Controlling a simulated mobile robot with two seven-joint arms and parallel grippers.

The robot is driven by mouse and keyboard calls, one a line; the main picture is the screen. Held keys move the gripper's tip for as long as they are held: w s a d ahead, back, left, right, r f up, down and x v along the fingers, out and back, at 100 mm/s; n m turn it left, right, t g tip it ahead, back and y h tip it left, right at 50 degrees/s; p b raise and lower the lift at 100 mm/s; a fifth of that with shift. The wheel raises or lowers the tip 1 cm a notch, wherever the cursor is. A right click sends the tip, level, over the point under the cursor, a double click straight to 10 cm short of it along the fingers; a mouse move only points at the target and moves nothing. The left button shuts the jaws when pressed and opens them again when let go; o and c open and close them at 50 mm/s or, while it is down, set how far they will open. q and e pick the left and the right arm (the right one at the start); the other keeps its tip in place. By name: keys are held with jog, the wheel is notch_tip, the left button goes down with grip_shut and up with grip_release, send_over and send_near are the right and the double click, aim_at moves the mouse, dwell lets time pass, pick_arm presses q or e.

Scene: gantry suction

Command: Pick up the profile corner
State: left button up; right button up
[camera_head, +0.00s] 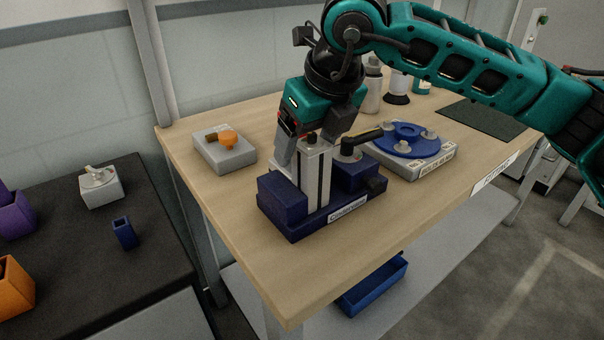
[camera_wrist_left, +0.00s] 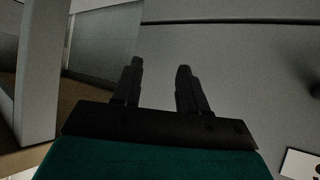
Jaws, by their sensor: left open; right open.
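A silver upright profile piece (camera_head: 315,178), which looks like the profile corner, stands in a dark blue fixture (camera_head: 290,228) with a white label on its front, on the wooden table. My right gripper (camera_head: 312,150) comes down from above at the top of the profile, its fingers open on either side of it. Whether the fingers touch the profile I cannot tell. The gripper hides part of the profile's top. My left gripper (camera_wrist_left: 158,78) is open and empty in the left wrist view, in front of a plain grey surface.
A grey block with an orange knob (camera_head: 225,148) stands left of the fixture. A white box with a blue disc (camera_head: 407,140) stands close on its right, bottles behind. The wooden table's (camera_head: 262,268) front-left area is clear. A black side table (camera_head: 150,235) holds small parts.

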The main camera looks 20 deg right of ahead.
jog(key=shift+x, duration=1.2)
jog(key=shift+r, duration=0.1)
grip_shut()
